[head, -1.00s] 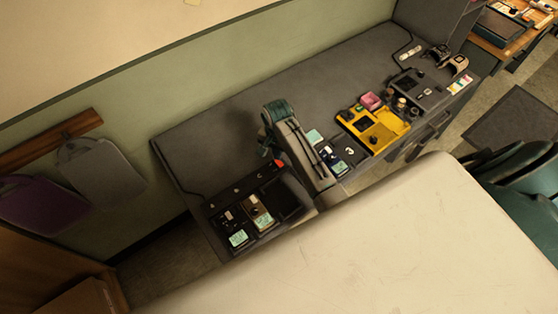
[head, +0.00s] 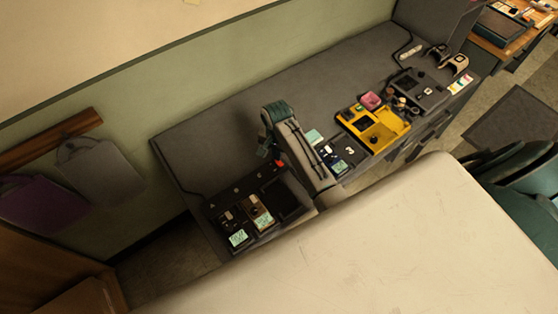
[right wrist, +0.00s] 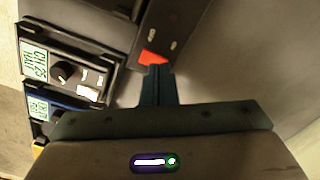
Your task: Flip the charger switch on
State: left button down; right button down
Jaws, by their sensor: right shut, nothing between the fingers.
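The charger (head: 247,197) is a dark box at the left end of the grey bench top. Its red switch (head: 279,163) is at its upper right corner in the head view. In the right wrist view the red switch (right wrist: 152,58) is at the end of a dark strip with small pale marks. My right gripper (right wrist: 158,69) is shut and empty, its fingertips right at the switch, touching or almost touching it. In the head view my right gripper (head: 273,156) is partly hidden by its own wrist. I cannot tell which way the switch is set. My left gripper is out of view.
Radios with pale green labels (head: 264,219) sit in the charger beside an empty dark bay. A yellow tray (head: 384,130) and small items lie to the right of my arm. The bench behind the charger is clear. A pale surface (head: 380,240) fills the front.

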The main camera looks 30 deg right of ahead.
jog(key=shift+f, duration=0.5)
jog(key=shift+r+p, duration=0.7)
jog(key=shift+r, duration=2.85)
